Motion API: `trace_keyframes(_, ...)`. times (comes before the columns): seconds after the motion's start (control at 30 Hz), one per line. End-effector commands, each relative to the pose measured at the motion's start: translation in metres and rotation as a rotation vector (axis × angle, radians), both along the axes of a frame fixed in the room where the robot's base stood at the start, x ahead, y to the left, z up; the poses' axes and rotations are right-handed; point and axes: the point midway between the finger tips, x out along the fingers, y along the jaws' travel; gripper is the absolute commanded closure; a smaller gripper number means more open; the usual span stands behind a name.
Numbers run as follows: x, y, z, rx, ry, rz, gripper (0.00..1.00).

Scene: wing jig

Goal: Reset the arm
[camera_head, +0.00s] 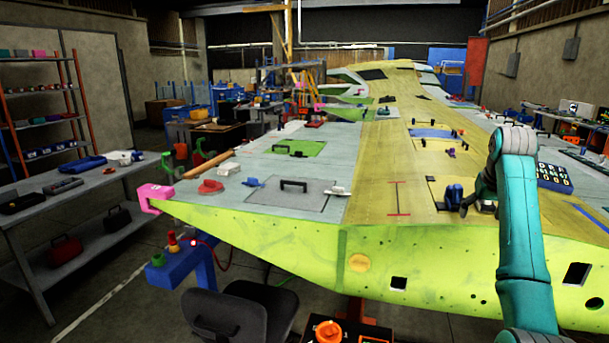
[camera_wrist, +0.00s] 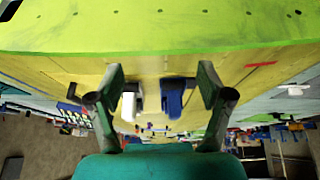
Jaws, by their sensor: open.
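My teal arm (camera_head: 520,220) rises at the right of the head view and bends over the yellow-green wing. My gripper (camera_wrist: 161,88) shows in the wrist view with its two dark fingers spread wide apart. Nothing is clasped between them. A blue block (camera_wrist: 173,100) and a white piece (camera_wrist: 129,104) show beyond the fingers, in the gap; the wrist picture looks upside down. In the head view a dark blue object (camera_head: 454,194) stands on the wing just left of my wrist.
The wing (camera_head: 370,195) fills the middle, carrying several small tools and a grey panel with a handle (camera_head: 290,195). A pink clamp (camera_head: 153,197) sits at its left corner. A black chair (camera_head: 235,315) stands in front. A grey workbench (camera_head: 75,200) is at left.

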Motion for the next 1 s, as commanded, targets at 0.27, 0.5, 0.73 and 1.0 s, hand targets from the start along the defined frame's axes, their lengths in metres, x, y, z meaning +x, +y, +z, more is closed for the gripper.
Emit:
trace_keyframes(0.27, 0.004, 0.021, -0.105, -0.015, -0.052, 0.022, 0.21)
trace_keyframes(0.5, -0.011, 0.049, -0.211, -0.031, -0.121, 0.046, 0.21)
trace_keyframes(0.73, -0.045, 0.080, -0.301, -0.045, -0.189, 0.068, 0.21)
trace_keyframes(1.0, -0.105, 0.118, -0.386, -0.059, -0.270, 0.095, 0.21)
